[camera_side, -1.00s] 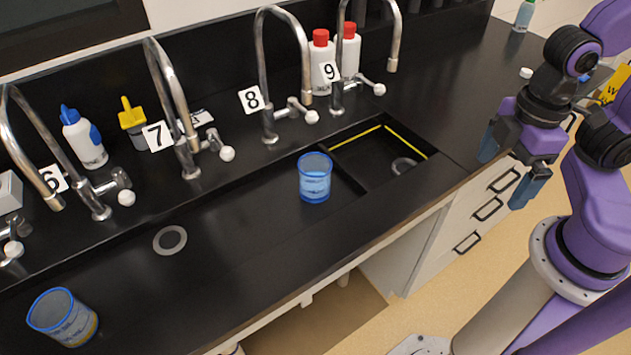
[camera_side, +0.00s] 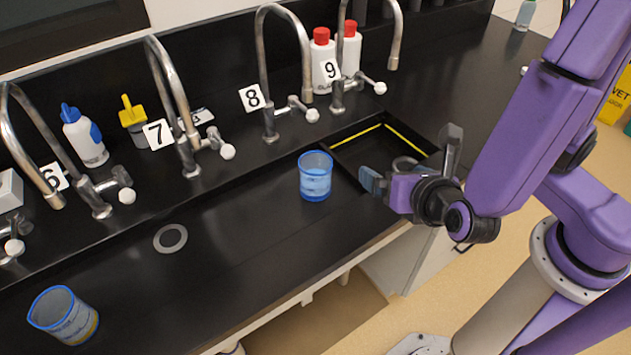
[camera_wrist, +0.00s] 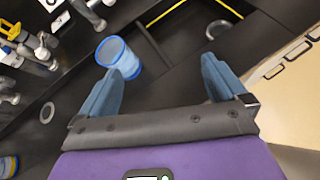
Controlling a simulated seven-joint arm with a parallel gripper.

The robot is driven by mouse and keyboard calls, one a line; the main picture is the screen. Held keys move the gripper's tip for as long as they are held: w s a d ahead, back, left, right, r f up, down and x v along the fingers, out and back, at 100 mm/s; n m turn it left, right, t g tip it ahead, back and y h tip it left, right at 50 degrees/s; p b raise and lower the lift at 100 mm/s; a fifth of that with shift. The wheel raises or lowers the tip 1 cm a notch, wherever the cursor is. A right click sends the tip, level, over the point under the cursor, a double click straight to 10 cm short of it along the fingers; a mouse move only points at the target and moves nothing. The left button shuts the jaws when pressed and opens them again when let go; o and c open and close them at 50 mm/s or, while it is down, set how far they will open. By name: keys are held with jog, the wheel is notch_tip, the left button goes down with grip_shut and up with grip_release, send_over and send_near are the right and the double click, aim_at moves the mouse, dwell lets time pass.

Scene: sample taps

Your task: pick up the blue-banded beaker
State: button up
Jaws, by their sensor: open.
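The blue-banded beaker (camera_side: 315,180) stands upright in the sink trough beside the square basin, tinted blue with a blue rim and darker blue base. In the wrist view the beaker (camera_wrist: 120,56) shows just beyond the left fingertip, not between the fingers. My gripper (camera_side: 371,181) is to the right of it in the side view, over the basin's near edge, apart from it. In the wrist view my gripper (camera_wrist: 166,68) is open and empty. A second beaker (camera_side: 64,316), blue-rimmed with a yellow base, stands at the lower left.
Curved metal taps, among them the tap by label 8 (camera_side: 265,75), line the back. A white-and-blue bottle (camera_side: 85,140), a yellow-topped bottle (camera_side: 132,120) and red-capped bottles (camera_side: 323,65) stand behind. The square basin (camera_side: 375,145) has yellow edging.

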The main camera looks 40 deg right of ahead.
aim_at(325, 173)
jog(key=a+f+n+t+y, duration=0.2)
jog(key=a+n+t+y, duration=0.1)
jog(key=a+n, duration=0.25)
jog(key=shift+m+g, duration=0.25)
jog(key=shift+g, duration=0.05)
jog(key=x, duration=1.1)
jog(key=shift+w+a+r, duration=0.15)
jog(key=shift+w+a, duration=0.1)
jog(key=shift+a, duration=0.15)
jog(key=shift+x, duration=2.8)
jog(key=shift+a+r, duration=0.1)
jog(key=c, duration=1.1)
